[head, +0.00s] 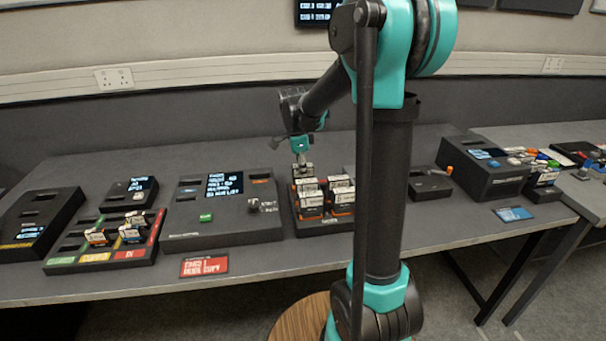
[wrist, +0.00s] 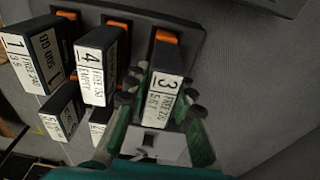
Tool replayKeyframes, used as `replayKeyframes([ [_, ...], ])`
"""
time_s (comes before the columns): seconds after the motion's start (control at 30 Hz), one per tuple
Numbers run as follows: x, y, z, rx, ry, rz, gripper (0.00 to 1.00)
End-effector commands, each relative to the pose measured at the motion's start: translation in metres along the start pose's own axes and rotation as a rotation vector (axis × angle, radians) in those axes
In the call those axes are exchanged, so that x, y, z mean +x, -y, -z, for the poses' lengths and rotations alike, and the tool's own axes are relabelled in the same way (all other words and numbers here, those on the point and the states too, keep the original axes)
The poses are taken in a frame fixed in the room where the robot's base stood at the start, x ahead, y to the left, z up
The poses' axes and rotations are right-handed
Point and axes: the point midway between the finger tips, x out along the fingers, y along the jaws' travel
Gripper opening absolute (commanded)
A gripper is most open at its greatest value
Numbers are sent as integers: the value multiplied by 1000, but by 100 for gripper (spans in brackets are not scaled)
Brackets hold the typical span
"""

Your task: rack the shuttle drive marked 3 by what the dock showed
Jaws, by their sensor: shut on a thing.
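The shuttle drive marked 3 (wrist: 164,88) is a dark block with a white label, at the right of the group in the wrist view. My gripper (wrist: 160,104) has its fingers on both sides of it and is shut on it. In the head view my gripper (head: 301,173) points down at the back left of the black holder (head: 330,228) of drives. Whether drive 3 is still seated there I cannot tell. Drives marked 4 (wrist: 97,72) and 1 (wrist: 35,55) stand beside it. The dock (head: 222,222) with a lit screen (head: 225,185) stands left; its text is too small to read.
A red card (head: 204,266) lies in front of the dock. A small black box (head: 430,184) and a larger box (head: 485,172) stand right. The table front is mostly clear.

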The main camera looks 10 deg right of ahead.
Motion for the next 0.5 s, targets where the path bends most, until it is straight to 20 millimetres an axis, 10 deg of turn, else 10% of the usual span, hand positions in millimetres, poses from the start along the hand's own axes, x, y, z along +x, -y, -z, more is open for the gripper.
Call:
replayKeyframes([
  [0.5,8,0,-1,0,0,0,0],
])
